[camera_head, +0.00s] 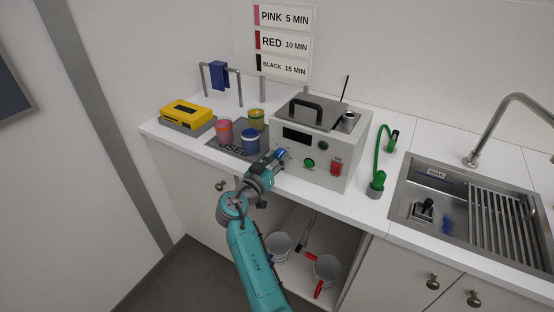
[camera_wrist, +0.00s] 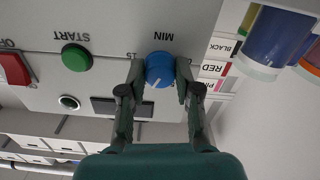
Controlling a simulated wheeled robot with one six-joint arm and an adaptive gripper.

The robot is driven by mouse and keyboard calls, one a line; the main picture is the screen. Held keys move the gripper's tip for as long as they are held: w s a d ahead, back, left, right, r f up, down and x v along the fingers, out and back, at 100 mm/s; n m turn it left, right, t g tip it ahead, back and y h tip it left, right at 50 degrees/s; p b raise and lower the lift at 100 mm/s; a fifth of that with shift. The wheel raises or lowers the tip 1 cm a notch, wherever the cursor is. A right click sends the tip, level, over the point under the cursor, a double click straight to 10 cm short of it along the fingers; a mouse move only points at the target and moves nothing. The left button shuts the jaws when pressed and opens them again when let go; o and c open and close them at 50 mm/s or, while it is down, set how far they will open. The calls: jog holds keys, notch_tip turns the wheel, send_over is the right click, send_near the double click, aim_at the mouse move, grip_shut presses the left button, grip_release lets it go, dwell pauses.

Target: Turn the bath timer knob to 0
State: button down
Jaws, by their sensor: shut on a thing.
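The blue bath timer knob (camera_wrist: 160,68) sits on the front panel of the grey bath box (camera_head: 330,165). The wrist view is upside down and shows MIN printed by the knob and a 15 beside it. A white pointer line on the knob slants toward the lower left in that view. My gripper (camera_wrist: 160,76) is shut on the knob, one finger on each side. In the head view my gripper (camera_head: 274,161) reaches the left part of the panel, where the knob (camera_head: 280,154) is partly covered. The 0 mark cannot be made out.
Right of the knob are a green START button (camera_head: 309,163) and a red switch (camera_head: 336,168). Left of the box stand a blue jar (camera_head: 250,143), a pink jar (camera_head: 224,132) and a yellow jar (camera_head: 257,119). A sink (camera_head: 400,213) lies at the right.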

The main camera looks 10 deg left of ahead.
jog(key=n, duration=1.3)
jog(key=shift+n, duration=0.3)
jog(key=n, duration=1.2)
jog(key=shift+n, duration=0.3)
jog(key=c, duration=0.8)
grip_release()
jog(key=v, duration=1.2)
